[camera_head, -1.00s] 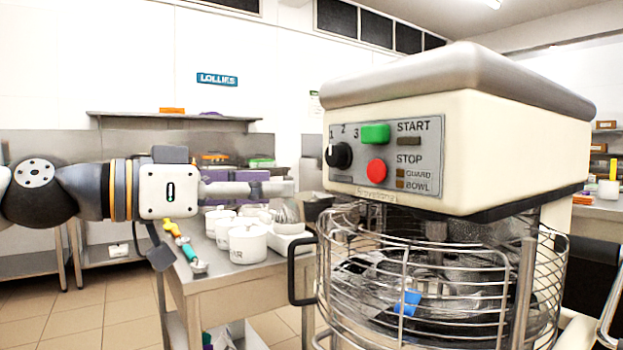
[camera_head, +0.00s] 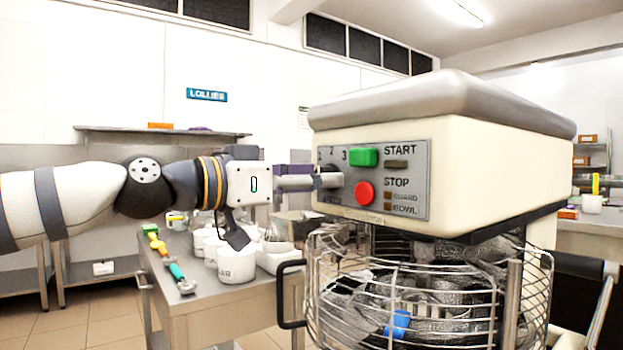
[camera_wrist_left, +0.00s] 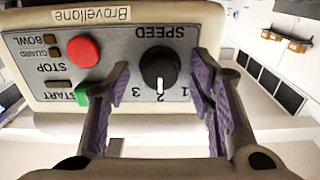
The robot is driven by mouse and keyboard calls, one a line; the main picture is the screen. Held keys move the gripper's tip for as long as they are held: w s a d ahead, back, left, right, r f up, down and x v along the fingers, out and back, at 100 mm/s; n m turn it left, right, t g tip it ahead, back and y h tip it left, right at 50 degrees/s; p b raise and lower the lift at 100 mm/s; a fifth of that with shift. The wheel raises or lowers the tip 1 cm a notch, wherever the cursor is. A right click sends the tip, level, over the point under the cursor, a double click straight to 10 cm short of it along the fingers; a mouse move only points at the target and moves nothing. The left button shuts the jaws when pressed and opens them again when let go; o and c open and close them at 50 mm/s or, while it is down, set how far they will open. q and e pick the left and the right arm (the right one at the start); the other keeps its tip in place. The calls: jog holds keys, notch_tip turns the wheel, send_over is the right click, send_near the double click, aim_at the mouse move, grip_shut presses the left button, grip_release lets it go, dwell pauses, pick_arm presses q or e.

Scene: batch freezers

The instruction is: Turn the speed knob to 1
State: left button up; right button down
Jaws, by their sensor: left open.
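The black speed knob (camera_wrist_left: 159,66) sits on the grey control panel (camera_wrist_left: 140,46) of the cream mixer (camera_head: 470,160). In the left wrist view, which sees the panel upside down, its white mark points at the 2, between the 3 and the 1. My left gripper (camera_wrist_left: 160,75) is open, with one purple-padded finger on each side of the knob and gaps between. In the head view my left gripper (camera_head: 318,181) reaches the panel from the left and mostly hides the knob. My right gripper is not in view.
A green start button (camera_head: 363,157) and a red stop button (camera_head: 364,192) are close to the knob. A wire guard (camera_head: 430,320) surrounds the bowl below. A steel table (camera_head: 200,305) with white tubs (camera_head: 237,262) stands at the left.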

pick_arm(q)
jog(key=c, duration=1.2)
jog(key=shift+o, duration=0.2)
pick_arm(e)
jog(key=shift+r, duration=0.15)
pick_arm(q)
jog(key=n+p, duration=0.3)
jog(key=n, duration=0.5)
jog(key=shift+n+p, duration=0.3)
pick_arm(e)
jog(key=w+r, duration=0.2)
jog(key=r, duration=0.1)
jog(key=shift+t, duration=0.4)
pick_arm(q)
jog(key=shift+n, duration=0.3)
jog(key=o, duration=1.2)
jog(key=shift+c, duration=0.2)
